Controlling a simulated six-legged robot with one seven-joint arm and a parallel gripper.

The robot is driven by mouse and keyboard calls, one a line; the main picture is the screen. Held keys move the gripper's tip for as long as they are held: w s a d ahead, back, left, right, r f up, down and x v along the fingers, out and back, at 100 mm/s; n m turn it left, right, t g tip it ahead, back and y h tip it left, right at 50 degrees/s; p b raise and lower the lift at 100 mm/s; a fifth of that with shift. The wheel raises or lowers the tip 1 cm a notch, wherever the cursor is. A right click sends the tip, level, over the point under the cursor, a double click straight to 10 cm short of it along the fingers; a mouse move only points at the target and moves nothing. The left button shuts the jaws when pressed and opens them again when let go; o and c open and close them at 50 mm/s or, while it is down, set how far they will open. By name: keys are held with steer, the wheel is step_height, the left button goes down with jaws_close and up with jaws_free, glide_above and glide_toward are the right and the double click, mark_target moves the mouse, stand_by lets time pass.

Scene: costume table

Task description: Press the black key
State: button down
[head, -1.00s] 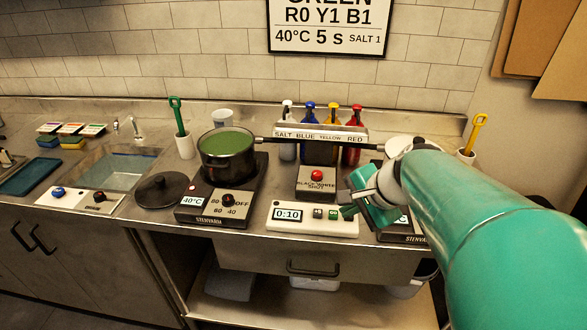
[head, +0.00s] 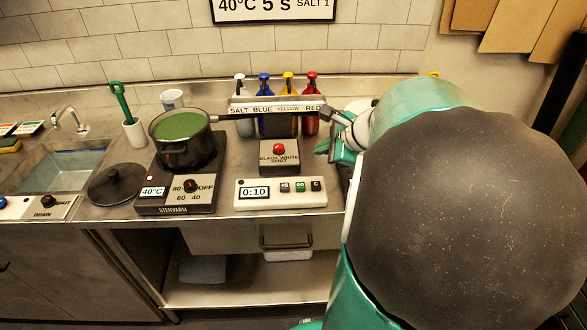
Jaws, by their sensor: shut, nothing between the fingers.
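The white timer (head: 266,203) lies on the counter and its display reads 0:10. The small box (head: 278,163) behind the timer has a red knob (head: 279,148) and a label reading black, white, shut. My gripper (head: 322,147) is shut and empty, up and behind the timer's right end, right of the box. It does not touch the keys. My arm covers the right side of the view.
A black pot (head: 173,157) of green liquid sits on the hot plate (head: 165,207), left of the timer. Its lid (head: 115,184) lies beside it. The bottle rack's label strip (head: 277,109) and several bottles stand behind the box. The counter's front edge is just before the timer.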

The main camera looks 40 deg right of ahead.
mark_target(320, 186)
steer(key=shift+f, duration=4.5)
steer(key=shift+f, duration=0.4)
steer(key=shift+f, duration=0.45)
steer(key=shift+r, duration=0.9)
steer(key=shift+r, duration=2.5)
